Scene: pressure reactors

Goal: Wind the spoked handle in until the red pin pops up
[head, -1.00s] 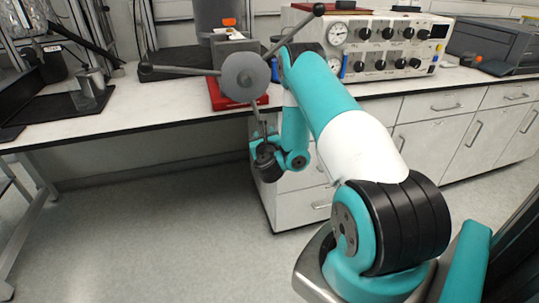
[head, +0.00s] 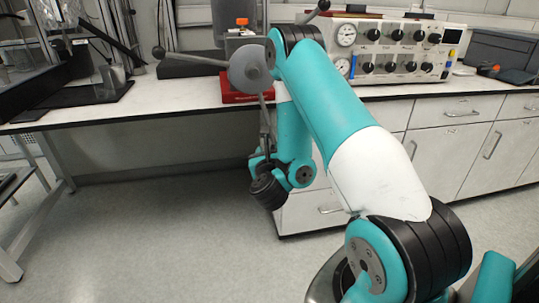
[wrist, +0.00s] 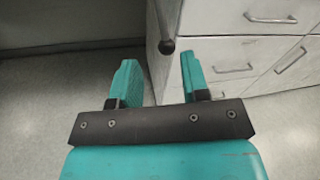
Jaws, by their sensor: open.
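The spoked handle has a round grey hub (head: 243,72) in front of a red-based unit (head: 240,98) on the bench. One spoke points left to a dark ball end (head: 158,52), another points up and right behind my arm, and a third hangs down. My gripper (wrist: 158,75) is open in the wrist view. A spoke's ball end (wrist: 167,46) shows just beyond the fingertips, between their lines, with nothing gripped.
A white control box (head: 395,45) with gauges and knobs stands right of the handle. White drawers (wrist: 240,60) lie below the bench, right of the gripper. A dark tray (head: 75,100) and metal cup are at the left. The floor in front is clear.

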